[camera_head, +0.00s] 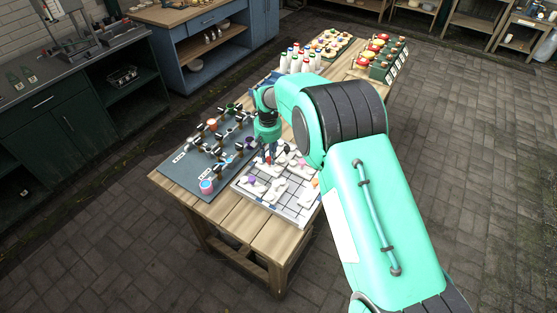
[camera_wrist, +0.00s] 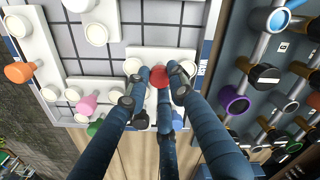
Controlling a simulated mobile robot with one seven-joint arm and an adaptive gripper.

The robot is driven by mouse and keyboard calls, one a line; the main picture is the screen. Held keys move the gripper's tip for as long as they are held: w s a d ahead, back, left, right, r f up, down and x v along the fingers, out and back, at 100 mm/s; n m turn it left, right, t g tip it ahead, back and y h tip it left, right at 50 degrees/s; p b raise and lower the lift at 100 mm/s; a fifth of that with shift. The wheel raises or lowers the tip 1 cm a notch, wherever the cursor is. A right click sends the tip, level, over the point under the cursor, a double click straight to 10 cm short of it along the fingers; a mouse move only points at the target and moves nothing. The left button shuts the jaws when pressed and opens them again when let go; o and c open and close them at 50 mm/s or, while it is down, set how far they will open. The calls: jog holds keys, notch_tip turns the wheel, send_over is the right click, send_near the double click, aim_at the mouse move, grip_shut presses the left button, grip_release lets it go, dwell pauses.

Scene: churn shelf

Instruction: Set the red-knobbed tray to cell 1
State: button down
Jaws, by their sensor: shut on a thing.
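The red-knobbed tray (camera_wrist: 165,54) is a white piece with pale round cups on a white gridded board (camera_wrist: 112,48). In the wrist view its red knob (camera_wrist: 158,76) sits between the dark fingers of my gripper (camera_wrist: 160,84), which is shut on it. The fingers hide part of the tray, and I cannot tell whether it touches the board. In the head view the gridded board (camera_head: 270,196) lies on the near part of the wooden table, and my arm covers part of it. I cannot make out which cell is cell 1.
Other white trays with orange (camera_wrist: 18,72), pink (camera_wrist: 86,104) and green (camera_wrist: 95,128) knobs share the board. A dark rack of coloured knobs (camera_wrist: 238,104) stands close on the right in the wrist view. White bottles (camera_head: 296,62) stand farther back on the table.

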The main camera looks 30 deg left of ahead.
aim_at(269, 158)
jog(key=shift+a+r, duration=0.15)
jog(key=shift+a, duration=0.1)
jog(key=c, duration=1.5)
grip_release()
jog(key=shift+a, duration=0.1)
jog(key=shift+r, duration=0.1)
notch_tip(269, 158, up, 12)
jog(key=shift+f, duration=0.2)
